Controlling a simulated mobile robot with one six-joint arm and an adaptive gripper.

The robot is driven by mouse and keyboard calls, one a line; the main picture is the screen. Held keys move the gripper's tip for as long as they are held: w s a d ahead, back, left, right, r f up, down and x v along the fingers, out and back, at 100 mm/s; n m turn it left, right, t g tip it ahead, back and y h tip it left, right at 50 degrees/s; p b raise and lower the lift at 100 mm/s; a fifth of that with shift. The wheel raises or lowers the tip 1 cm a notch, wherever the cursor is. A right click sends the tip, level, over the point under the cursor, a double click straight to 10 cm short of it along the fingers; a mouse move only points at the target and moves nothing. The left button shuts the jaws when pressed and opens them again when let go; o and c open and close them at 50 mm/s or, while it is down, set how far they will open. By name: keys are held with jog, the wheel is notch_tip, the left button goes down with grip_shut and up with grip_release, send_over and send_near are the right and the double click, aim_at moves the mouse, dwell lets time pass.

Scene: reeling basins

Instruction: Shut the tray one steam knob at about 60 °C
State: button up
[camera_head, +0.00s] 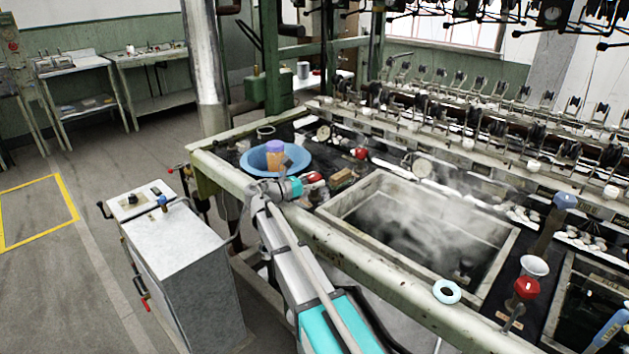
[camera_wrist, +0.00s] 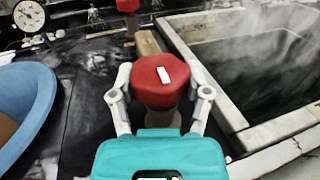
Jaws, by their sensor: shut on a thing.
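A red knob with a white mark (camera_wrist: 160,85) stands on the dark bench top between the blue bowl and the steaming basin. It also shows in the head view (camera_head: 314,178), partly covered by my gripper. My gripper (camera_head: 305,184) is shut on this knob, with one finger on each side in the wrist view (camera_wrist: 160,92). The white mark is tilted slightly from straight up. The tray (camera_head: 345,207) is a stone-rimmed basin with dark water and rising steam. A round dial (camera_wrist: 28,16) stands at the upper left of the wrist view; its reading is too small to tell.
A blue bowl (camera_head: 250,168) holding a purple-topped jar (camera_head: 274,152) lies close left of my gripper. A second red knob (camera_head: 361,154) and a wooden block (camera_head: 343,178) are behind it. A third red knob (camera_head: 527,288) stands right of the basin. A metal cabinet (camera_head: 185,260) stands left.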

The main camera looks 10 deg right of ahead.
jog(key=o, duration=1.2)
jog(key=shift+v, duration=6)
